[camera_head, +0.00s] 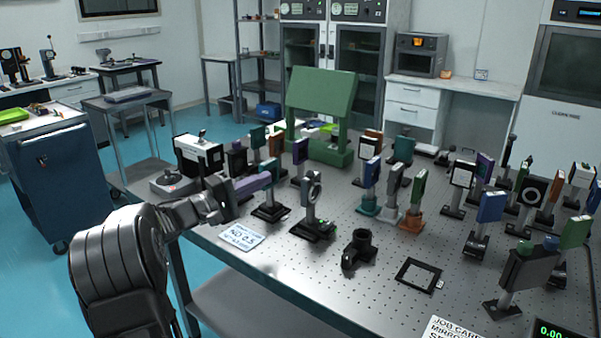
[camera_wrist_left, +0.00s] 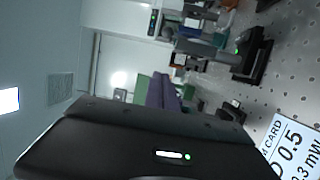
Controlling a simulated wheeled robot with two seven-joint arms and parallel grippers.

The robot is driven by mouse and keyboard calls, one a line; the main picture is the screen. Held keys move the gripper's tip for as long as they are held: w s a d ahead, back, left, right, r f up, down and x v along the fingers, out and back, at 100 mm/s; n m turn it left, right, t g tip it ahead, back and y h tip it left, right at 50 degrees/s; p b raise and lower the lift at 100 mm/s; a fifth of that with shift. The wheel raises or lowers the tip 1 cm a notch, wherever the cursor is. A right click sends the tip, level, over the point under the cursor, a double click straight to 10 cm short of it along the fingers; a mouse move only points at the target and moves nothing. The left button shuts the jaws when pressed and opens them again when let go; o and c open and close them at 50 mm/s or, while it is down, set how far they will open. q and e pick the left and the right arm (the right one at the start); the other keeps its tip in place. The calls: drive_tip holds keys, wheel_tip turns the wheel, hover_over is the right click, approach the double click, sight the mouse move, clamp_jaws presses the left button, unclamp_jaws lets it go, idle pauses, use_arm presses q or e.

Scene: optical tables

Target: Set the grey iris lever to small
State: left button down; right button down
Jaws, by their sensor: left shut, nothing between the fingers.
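The iris (camera_head: 313,187) is a dark ring on a grey post, upright on a black base with a small green light. It stands near the front left of the optical table. Its small lever is too small to make out, so I cannot tell its setting. My left gripper (camera_head: 268,178) comes in from the left with its purple fingers shut and empty. In the head view the fingertips are left of the iris, with a visible gap. In the left wrist view the purple fingers (camera_wrist_left: 162,92) show beyond the dark gripper body. My right gripper is in neither view.
The perforated optical table (camera_head: 290,268) holds many posts with coloured plates. A white card (camera_head: 243,237) lies at the front edge below my gripper. A black holder (camera_head: 359,248) and a flat black frame (camera_head: 418,275) sit right of the iris. A green panel (camera_head: 320,92) stands behind.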

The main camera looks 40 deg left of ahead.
sight(312, 180)
use_arm(q)
drive_tip(key=x, duration=1.1)
drive_tip(key=s+d, duration=0.3)
drive_tip(key=shift+d+f, duration=0.1)
drive_tip(key=shift+f, duration=0.15)
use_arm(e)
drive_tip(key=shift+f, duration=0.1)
